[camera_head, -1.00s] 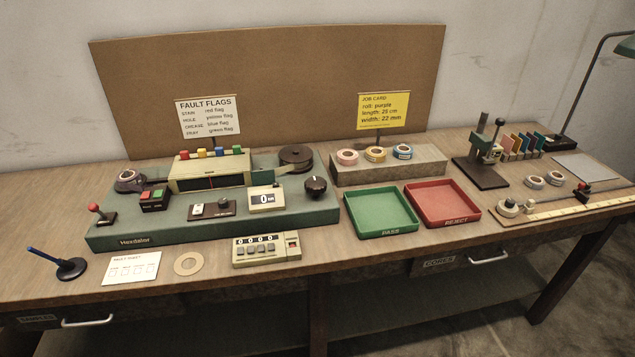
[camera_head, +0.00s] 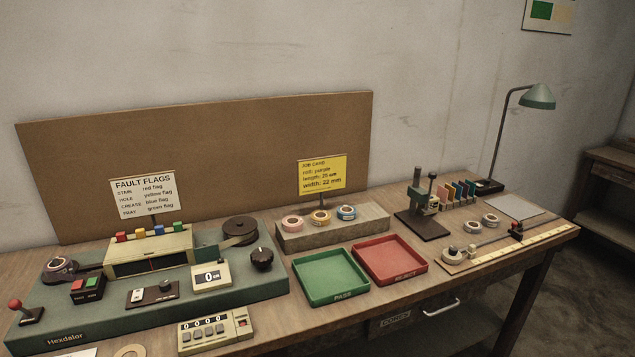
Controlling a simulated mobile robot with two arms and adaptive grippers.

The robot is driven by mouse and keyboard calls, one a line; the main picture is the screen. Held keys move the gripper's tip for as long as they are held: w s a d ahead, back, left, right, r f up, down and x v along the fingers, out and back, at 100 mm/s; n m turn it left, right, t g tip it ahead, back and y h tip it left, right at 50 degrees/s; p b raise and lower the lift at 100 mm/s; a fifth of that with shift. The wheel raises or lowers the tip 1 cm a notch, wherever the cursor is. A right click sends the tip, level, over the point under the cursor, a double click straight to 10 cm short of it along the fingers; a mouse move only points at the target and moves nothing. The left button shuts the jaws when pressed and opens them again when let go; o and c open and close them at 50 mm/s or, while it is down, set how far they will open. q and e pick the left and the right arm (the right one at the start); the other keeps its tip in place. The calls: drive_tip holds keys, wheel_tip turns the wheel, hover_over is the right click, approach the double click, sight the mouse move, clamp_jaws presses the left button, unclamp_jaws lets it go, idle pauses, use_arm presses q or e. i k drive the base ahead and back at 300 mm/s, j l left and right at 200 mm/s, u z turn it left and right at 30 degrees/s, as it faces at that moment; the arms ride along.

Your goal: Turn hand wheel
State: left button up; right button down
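The green winding machine (camera_head: 85,329) marked Hexdalor stands at the left of the bench. A dark round knob (camera_head: 262,259), which looks like the hand wheel, sits at its right end. A dark flat reel (camera_head: 240,230) is behind the knob. A small display (camera_head: 211,278) reading 0 is left of the knob. A red-tipped lever (camera_head: 16,305) and a box with red and green buttons (camera_head: 87,288) are at the machine's left. Neither of my grippers is in view, and nothing touches the knob.
A green PASS tray (camera_head: 335,301) and red REJECT tray (camera_head: 393,278) stand right of the machine. Tape rolls sit on a block (camera_head: 372,219) behind them. A counter (camera_head: 215,331) stands at the front. A press (camera_head: 421,209), ruler board (camera_head: 510,248) and lamp (camera_head: 537,98) are farther right.

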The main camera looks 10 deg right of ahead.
sight(262, 257)
drive_tip(key=i+j, duration=0.1)
drive_tip(key=j, duration=0.3)
drive_tip(key=i+j+u, duration=0.15)
drive_tip(key=j, duration=0.65)
